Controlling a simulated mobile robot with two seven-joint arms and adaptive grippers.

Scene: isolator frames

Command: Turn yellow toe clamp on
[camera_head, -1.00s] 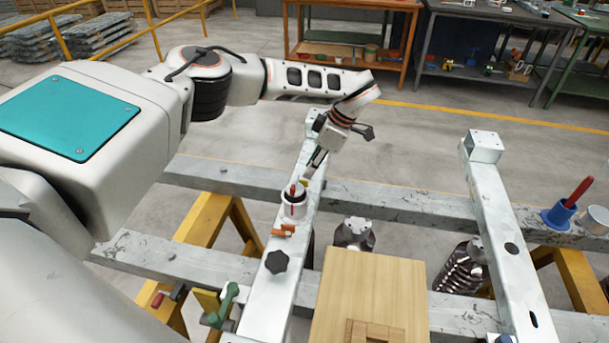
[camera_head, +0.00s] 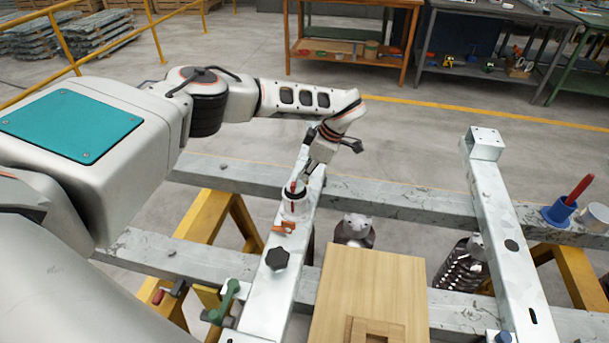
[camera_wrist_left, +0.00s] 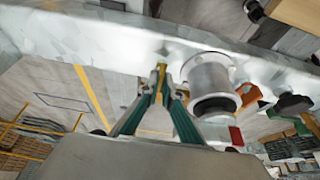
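A small yellow part (camera_wrist_left: 161,78), which seems to be the yellow toe clamp, shows on the light metal beam in the left wrist view. My left gripper (camera_wrist_left: 160,92) reaches down with its two fingertips close on either side of this part. Whether they press on it is too small to tell. The fitting (camera_wrist_left: 210,82) stands right beside my fingers in the wrist view. My right gripper is not in view.
A blue holder (camera_head: 559,213) stands far right.

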